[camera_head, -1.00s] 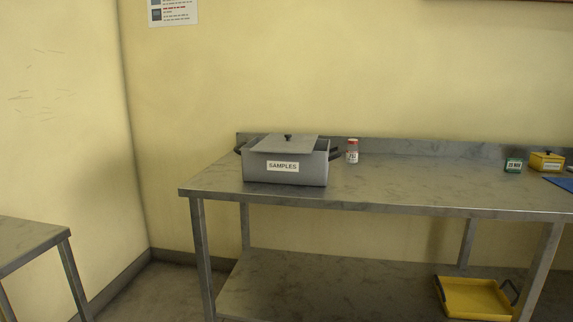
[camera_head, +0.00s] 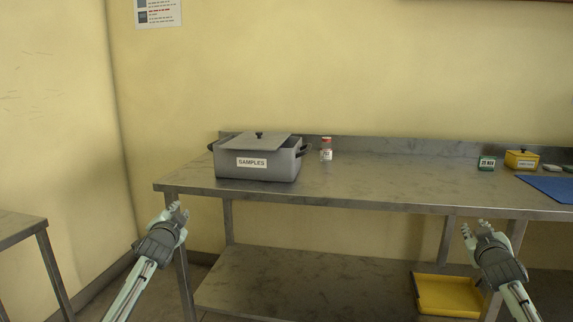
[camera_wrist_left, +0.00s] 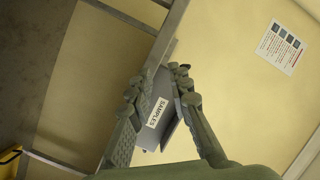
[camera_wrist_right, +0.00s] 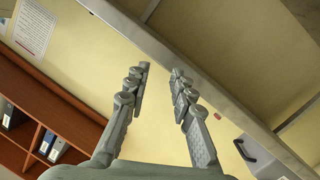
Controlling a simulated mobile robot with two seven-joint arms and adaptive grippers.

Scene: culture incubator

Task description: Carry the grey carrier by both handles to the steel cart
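The grey carrier (camera_head: 258,172), labelled SAMPLES, stands upright on the left part of the steel table. A grey lid with a black knob lies on its top, and a dark handle shows at each end. The carrier also shows between the fingers in the left wrist view (camera_wrist_left: 166,108), farther off. My left gripper (camera_head: 179,212) is open and empty, in front of the table's left end and apart from the carrier. My right gripper (camera_head: 484,230) is open and empty, in front of the table farther right. I cannot tell which surface is the steel cart.
A red-capped jar (camera_head: 326,152) stands right of the carrier. A yellow tray (camera_head: 450,296) sits on the lower shelf. Another metal table (camera_head: 18,226) stands at far left.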

